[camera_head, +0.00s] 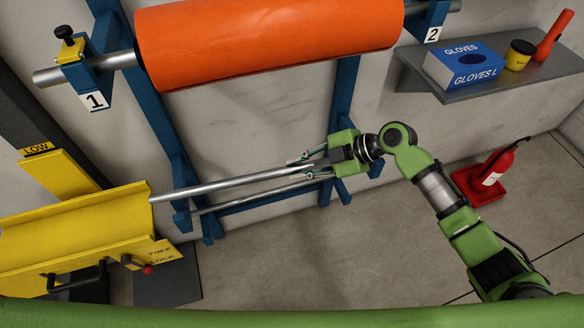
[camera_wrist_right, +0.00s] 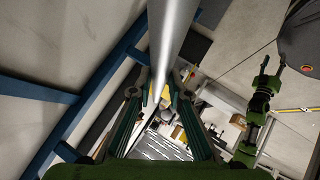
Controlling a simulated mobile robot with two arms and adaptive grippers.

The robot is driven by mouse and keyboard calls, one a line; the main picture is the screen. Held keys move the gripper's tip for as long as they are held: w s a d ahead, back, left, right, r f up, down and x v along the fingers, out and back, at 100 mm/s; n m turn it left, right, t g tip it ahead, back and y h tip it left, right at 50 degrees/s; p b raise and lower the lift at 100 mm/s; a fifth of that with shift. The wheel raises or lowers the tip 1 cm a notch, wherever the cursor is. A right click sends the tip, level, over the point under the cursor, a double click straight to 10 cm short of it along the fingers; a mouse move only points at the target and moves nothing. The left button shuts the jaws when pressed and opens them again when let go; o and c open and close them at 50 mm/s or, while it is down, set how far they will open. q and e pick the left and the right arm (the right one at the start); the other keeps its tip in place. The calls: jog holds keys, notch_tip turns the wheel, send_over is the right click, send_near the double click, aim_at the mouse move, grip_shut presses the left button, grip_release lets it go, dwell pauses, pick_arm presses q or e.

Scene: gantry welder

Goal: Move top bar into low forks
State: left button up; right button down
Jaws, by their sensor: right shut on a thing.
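My right gripper (camera_head: 314,165) is shut on the right end of a long silver bar (camera_head: 230,183). The bar's left end rests at the yellow trough (camera_head: 75,222). In the right wrist view the bar (camera_wrist_right: 173,40) runs between the fingers (camera_wrist_right: 155,108). A thinner silver rod (camera_head: 262,194) runs just below it, near the low blue forks (camera_head: 181,215); whether it sits in them is unclear. Another bar (camera_head: 105,63), carrying an orange roll (camera_head: 270,40), lies in the upper blue forks marked 1 and 2.
The yellow trough has a LOW sign (camera_head: 38,149) above it and a black handle (camera_head: 77,277) in front. A grey shelf (camera_head: 500,85) holds a blue gloves box (camera_head: 464,65). The floor in the middle is clear.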

jog(key=s+d+r+m+t+h, duration=0.1)
jog(key=s+d+r+m+t, duration=0.1)
jog(key=s+d+r, duration=0.4)
jog(key=s+d+r+m+t+h, duration=0.1)
jog(key=s+d+r+m+t, duration=0.1)
jog(key=d+r, duration=0.65)
jog(key=w+a+f+n+g, duration=0.1)
jog(key=w+a+f, duration=0.1)
jog(key=a+f, duration=0.3)
jog(key=w+a+f+n+g+y+b, duration=0.1)
jog(key=w+a+f+n+g, duration=0.1)
jog(key=a+f, duration=0.3)
jog(key=w+a+f+n+g+y, duration=0.1)
jog(key=w+a+f, duration=0.3)
jog(key=a+f, duration=0.1)
jog(key=shift+w+a+f+n, duration=0.1)
jog(key=shift+a+n, duration=0.1)
jog(key=shift+a, duration=0.2)
jog(key=shift+w+a+f+n, duration=0.1)
jog(key=shift+a+n, duration=0.1)
jog(key=shift+a, duration=0.2)
jog(key=shift+s, duration=0.1)
jog(key=shift+d, duration=0.1)
